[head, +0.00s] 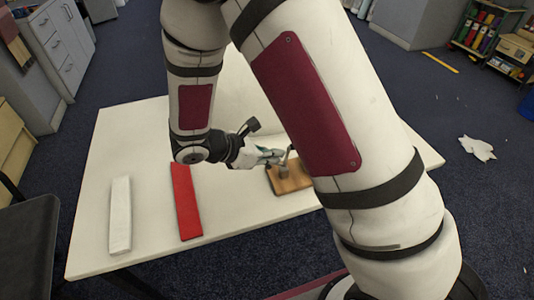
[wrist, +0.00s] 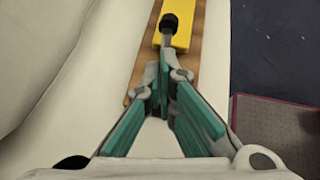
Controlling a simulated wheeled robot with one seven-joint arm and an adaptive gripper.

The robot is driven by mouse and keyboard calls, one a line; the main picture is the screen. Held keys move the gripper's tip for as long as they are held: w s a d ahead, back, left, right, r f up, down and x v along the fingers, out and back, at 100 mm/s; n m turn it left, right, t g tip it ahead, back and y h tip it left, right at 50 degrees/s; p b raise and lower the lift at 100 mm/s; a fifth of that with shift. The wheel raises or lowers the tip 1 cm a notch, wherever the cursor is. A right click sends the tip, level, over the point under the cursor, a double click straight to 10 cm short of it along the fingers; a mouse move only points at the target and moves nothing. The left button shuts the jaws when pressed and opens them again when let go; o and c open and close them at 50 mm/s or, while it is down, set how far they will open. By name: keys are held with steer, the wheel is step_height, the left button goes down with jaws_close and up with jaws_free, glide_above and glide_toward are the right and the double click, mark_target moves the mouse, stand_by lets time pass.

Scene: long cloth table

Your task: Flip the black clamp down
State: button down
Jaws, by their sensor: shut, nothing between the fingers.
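The black clamp (wrist: 169,22) shows in the wrist view as a black rounded tip on a short grey stem, over a yellow block (wrist: 183,38). Block and clamp are on a narrow wooden board (wrist: 194,55). In the head view the wooden board (head: 294,182) lies on the table, partly hidden by my arm. My gripper (wrist: 167,72) has teal pads, and its fingertips are together with nothing between them. They point at the board, just below the black tip in the picture. I cannot tell whether they touch the clamp. My gripper (head: 274,155) is left of and above the board in the head view.
A red bar (head: 186,203) and a white bar (head: 120,215) lie on the left of the white table (head: 150,145). The front middle of the table is clear. A dark chair (head: 25,235) stands at the left. Dark floor shows beyond the table edge in the wrist view.

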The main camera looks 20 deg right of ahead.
steer(key=shift+d, duration=0.1)
stand_by(0.3)
steer(key=shift+d+r+y+p, duration=0.1)
steer(key=shift+r+y+p, duration=0.05)
steer(key=shift+y+p, duration=0.2)
